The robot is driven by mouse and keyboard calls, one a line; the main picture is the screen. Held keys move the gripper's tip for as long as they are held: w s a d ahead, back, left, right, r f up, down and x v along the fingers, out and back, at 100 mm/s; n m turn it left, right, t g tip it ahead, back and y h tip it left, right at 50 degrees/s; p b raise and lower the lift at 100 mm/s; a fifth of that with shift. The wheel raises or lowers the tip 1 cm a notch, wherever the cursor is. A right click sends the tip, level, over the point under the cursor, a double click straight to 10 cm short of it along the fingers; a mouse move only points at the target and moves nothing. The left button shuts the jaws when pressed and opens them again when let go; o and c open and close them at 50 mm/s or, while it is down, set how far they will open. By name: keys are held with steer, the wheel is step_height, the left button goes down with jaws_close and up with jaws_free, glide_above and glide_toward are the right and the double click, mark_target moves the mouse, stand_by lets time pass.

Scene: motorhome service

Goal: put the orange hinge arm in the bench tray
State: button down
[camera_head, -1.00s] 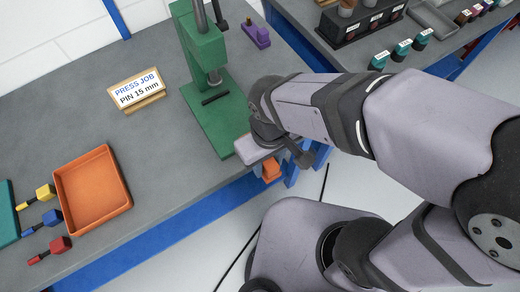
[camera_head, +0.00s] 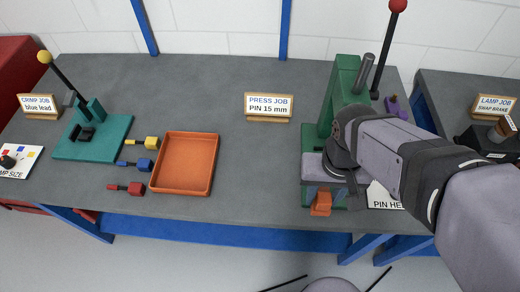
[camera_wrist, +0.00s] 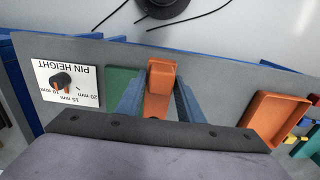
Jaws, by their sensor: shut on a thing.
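The orange hinge arm (camera_head: 321,203) hangs below my gripper (camera_head: 324,188) at the front of the green press. In the wrist view the hinge arm (camera_wrist: 161,78) sits between the two blue-grey fingers of my gripper (camera_wrist: 158,98), which are shut on it. Part of it is hidden by the gripper body. The orange bench tray (camera_head: 185,164), shallow and empty, lies on the grey bench to the left of my gripper, well apart from it. The tray also shows at the right of the wrist view (camera_wrist: 274,120).
The green press (camera_head: 345,85) stands behind my gripper. A PRESS JOB sign (camera_head: 268,106) stands between press and tray. A PIN HEIGHT card (camera_wrist: 68,85) with a knob lies beside the press. The bench between press and tray is clear.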

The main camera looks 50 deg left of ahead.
steer(key=a+r+p, duration=0.1)
steer(key=a+r, duration=0.2)
steer(key=a, duration=0.8)
steer(key=p, duration=0.4)
glide_above(194, 177)
steer(key=shift+f, duration=1.05)
step_height(194, 177, down, 5)
steer(key=shift+f, duration=0.15)
steer(key=shift+f+p, duration=0.6)
steer(key=shift+f, duration=1.7)
steer(key=shift+f, duration=0.1)
